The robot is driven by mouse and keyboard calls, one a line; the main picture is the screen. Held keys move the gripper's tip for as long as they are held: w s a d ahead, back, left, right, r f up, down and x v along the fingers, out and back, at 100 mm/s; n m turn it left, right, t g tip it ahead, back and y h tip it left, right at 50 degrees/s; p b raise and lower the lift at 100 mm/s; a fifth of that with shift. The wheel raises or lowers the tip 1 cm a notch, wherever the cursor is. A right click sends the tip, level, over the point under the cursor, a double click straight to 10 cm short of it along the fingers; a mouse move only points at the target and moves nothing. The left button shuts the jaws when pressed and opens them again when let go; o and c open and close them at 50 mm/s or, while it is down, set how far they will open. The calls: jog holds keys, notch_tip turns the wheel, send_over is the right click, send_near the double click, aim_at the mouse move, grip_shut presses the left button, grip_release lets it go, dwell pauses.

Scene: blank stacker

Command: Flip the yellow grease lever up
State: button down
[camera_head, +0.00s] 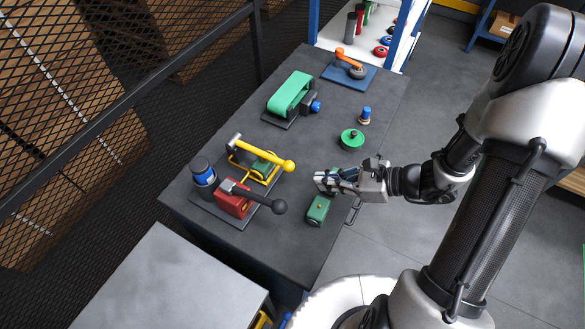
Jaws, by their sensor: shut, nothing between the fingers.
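The yellow lever (262,154) sits on a small base with a yellow frame and a green part, in the middle left of the dark table. Its arm slopes from a grey metal cross-piece at the upper left to a yellow round knob (288,166) at the lower right. My gripper (322,181) is shut and empty. It is to the right of the yellow knob, with a gap between them in the picture, and its fingers point left. A small green block (317,209) lies just below the gripper; I cannot tell whether they touch.
A red device with a black-knobbed lever (240,198) and a blue-black cylinder (204,173) stand left and below the yellow lever. A green belt unit (291,94), green disc (352,138), blue-topped peg (365,115) and orange-handled device (349,66) stand farther back. A mesh fence (130,80) borders the left.

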jog(key=f+m, duration=0.1)
jog(key=w+d+f+m+t, duration=0.1)
jog(key=f+m, duration=0.1)
jog(key=shift+w+d+f+t, duration=0.2)
jog(key=shift+w+f+t, duration=0.05)
jog(key=shift+f+t, duration=0.15)
jog(key=b+x, duration=0.2)
jog(key=x, duration=0.8)
